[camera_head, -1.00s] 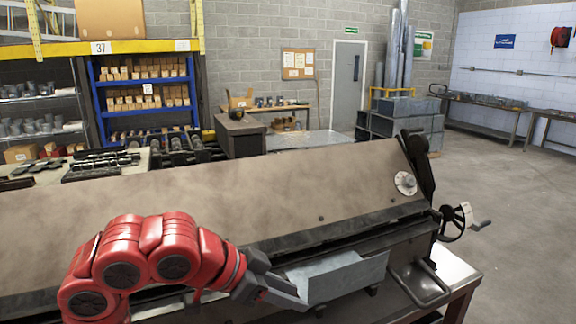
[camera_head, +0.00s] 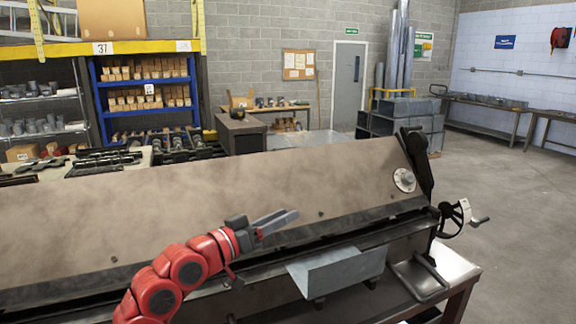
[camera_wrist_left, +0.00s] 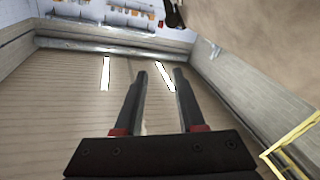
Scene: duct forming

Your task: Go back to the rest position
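My left gripper (camera_head: 290,216) is raised in front of the tilted plate of the bending machine (camera_head: 200,205), with its fingers pointing right. The left wrist view shows its two dark fingers (camera_wrist_left: 158,73) apart with nothing between them. A bent grey sheet-metal piece (camera_head: 345,270) rests at the machine's front, below and to the right of this gripper and clear of it. My right gripper is in neither view.
A hand wheel with a crank (camera_head: 455,218) sticks out at the machine's right end. Grey ducts (camera_head: 402,118) are stacked further back. The floor at the right (camera_head: 510,210) is clear.

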